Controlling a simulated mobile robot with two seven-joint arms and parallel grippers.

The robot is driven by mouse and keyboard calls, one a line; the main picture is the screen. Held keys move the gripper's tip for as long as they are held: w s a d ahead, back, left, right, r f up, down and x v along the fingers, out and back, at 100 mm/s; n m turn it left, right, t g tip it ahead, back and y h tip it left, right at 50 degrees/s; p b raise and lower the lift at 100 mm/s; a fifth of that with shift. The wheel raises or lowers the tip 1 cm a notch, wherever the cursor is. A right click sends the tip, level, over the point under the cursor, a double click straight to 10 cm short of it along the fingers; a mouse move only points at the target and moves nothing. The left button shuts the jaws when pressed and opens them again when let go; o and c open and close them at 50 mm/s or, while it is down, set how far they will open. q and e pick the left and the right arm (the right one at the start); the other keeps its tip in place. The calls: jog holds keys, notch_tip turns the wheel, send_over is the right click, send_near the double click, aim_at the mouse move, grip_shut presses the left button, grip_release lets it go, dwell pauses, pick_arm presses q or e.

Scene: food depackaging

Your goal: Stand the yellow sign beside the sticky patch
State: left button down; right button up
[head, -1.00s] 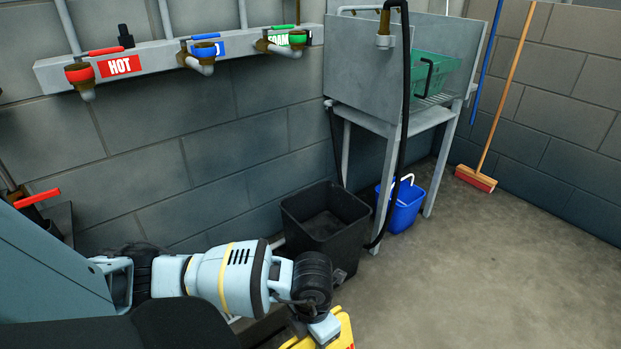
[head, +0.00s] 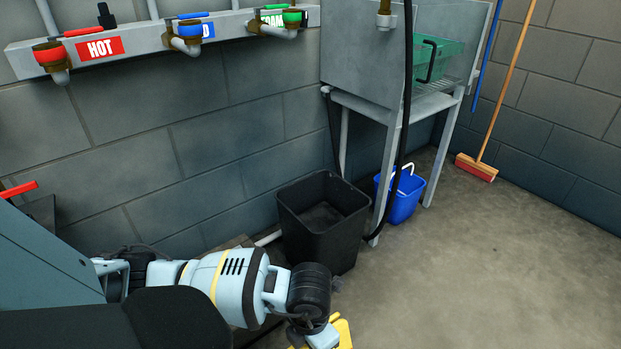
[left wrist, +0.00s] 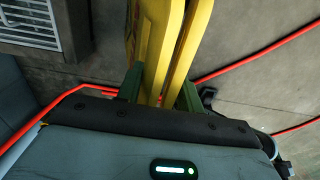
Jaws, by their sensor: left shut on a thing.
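The yellow sign (left wrist: 160,45) is in my left gripper (left wrist: 160,88), folded, with its two panels close together in the left wrist view. The green fingers sit on either side of it. In the head view only a small yellow piece of the sign (head: 343,332) shows at the bottom edge, beside the end of my left arm. The left fingertips are hidden there. My right gripper is not in view. I cannot make out the sticky patch in either view.
A black bin (head: 322,220) stands by the wall, with a blue bucket (head: 402,196) under the metal sink (head: 365,60). A broom (head: 478,168) leans at the right wall. A red hose (left wrist: 262,58) lies on the floor near a grate (left wrist: 30,24). The floor at right is clear.

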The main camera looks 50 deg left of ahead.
pick_arm(q)
jog(key=c, duration=1.2)
grip_release()
jog(key=shift+o, duration=1)
jog(key=shift+f, duration=0.1)
jog(key=shift+o, duration=0.5)
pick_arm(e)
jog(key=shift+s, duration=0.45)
pick_arm(q)
jog(key=shift+r, duration=0.2)
notch_tip(320, 180, up, 11)
jog(key=p, duration=0.3)
jog(key=shift+a+f+p, duration=0.1)
jog(key=shift+f+p, duration=0.1)
jog(key=shift+p, duration=0.15)
jog(key=shift+r, duration=0.6)
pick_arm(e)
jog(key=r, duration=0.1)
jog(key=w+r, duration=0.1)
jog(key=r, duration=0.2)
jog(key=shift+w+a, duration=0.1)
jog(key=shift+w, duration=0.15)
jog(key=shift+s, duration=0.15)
